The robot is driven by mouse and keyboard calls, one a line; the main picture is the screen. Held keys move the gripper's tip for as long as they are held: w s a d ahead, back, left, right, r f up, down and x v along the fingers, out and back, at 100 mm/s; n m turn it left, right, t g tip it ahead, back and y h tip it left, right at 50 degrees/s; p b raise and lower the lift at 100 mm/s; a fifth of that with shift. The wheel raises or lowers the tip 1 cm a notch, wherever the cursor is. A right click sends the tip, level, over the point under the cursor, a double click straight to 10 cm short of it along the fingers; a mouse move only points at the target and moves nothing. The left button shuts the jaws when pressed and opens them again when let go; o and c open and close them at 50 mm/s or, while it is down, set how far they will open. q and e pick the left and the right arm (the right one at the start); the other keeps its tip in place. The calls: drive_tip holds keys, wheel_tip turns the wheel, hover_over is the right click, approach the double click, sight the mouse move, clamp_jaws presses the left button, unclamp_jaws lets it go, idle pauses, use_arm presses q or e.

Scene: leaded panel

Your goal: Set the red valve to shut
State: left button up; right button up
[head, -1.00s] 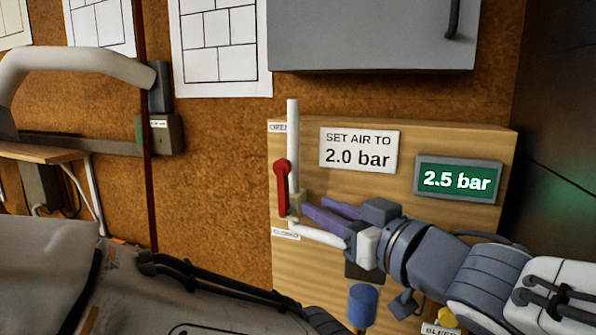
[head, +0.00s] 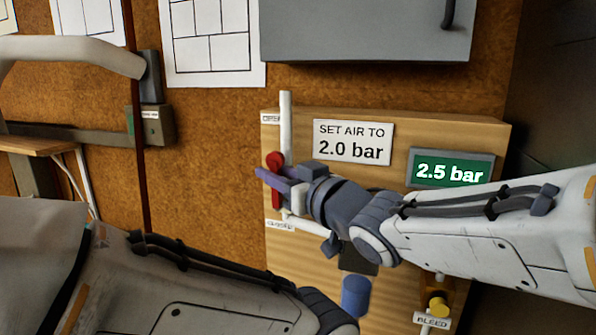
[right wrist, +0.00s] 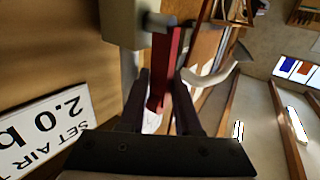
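The red valve lever (head: 277,202) is on the wooden board, beside a white vertical pipe. It is upright, its rounded end toward the "OPEN" label (head: 271,119); the "CLOSED" label (head: 280,225) is below. My right gripper (head: 275,180) reaches in from the right, its fingers at the lever and hiding its middle. In the right wrist view the lever (right wrist: 168,65) runs from a stem on the beige valve body (right wrist: 127,25) down between the two fingers (right wrist: 163,105). The fingers look parted, close to the lever; contact is unclear. My left gripper is out of view.
The board (head: 490,135) carries a "SET AIR TO 2.0 bar" sign (head: 352,142) and a green display (head: 450,169) reading 2.5 bar. Below are a blue knob (head: 355,297) and a yellow part (head: 438,305) near a "BLEED" label. A grey cabinet (head: 365,30) hangs above.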

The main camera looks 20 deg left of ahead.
drive_tip(key=shift+c, duration=0.4)
clamp_jaws()
idle(1.0)
